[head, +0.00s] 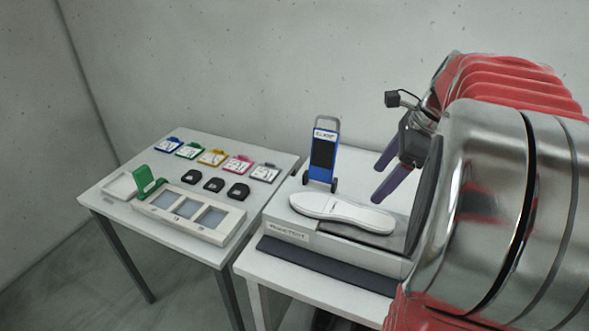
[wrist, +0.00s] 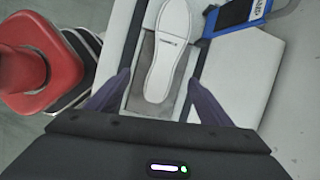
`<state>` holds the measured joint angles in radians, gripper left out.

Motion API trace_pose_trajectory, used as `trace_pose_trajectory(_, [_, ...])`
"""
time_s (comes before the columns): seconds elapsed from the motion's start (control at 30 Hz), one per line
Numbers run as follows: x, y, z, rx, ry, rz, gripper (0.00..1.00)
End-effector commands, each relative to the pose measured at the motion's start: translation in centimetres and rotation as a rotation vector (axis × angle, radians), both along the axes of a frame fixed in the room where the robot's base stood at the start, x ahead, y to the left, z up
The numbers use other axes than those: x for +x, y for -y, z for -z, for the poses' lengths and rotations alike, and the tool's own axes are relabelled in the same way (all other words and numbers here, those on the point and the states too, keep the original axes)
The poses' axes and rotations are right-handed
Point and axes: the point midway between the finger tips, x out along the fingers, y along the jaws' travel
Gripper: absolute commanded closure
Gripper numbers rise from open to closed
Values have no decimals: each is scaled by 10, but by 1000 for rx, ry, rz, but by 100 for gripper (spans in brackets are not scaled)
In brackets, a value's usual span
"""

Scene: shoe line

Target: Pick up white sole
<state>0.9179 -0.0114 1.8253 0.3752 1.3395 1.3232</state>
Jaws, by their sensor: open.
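The white sole (head: 341,212) lies flat on a grey-topped fixture (head: 287,229) on the right table, toe end to the left. My gripper (head: 386,180) is open and empty, above and to the right of the sole in the head view. In the wrist view my gripper (wrist: 158,84) has its two purple fingers spread, one on each side of the sole's line.
A blue stand with a grey handle (head: 323,153) stands just behind the sole. On the left table are coloured tags (head: 211,157), black blocks (head: 214,184), a tray with grey panels (head: 187,212) and a green bracket (head: 146,181).

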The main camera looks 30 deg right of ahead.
Motion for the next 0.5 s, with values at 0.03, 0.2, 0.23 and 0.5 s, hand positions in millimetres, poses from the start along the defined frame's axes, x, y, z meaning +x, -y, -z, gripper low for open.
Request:
trace_pose_trajectory(0.03, [-3, 12, 1, 25, -7, 55, 26])
trace_pose_trajectory(0.2, [-7, 26, 1, 68, -16, 141, 26])
trace_pose_trajectory(0.23, [-7, 27, 1, 69, -17, 145, 26])
trace_pose_trajectory(0.5, [-7, 26, 1, 69, -17, 143, 26])
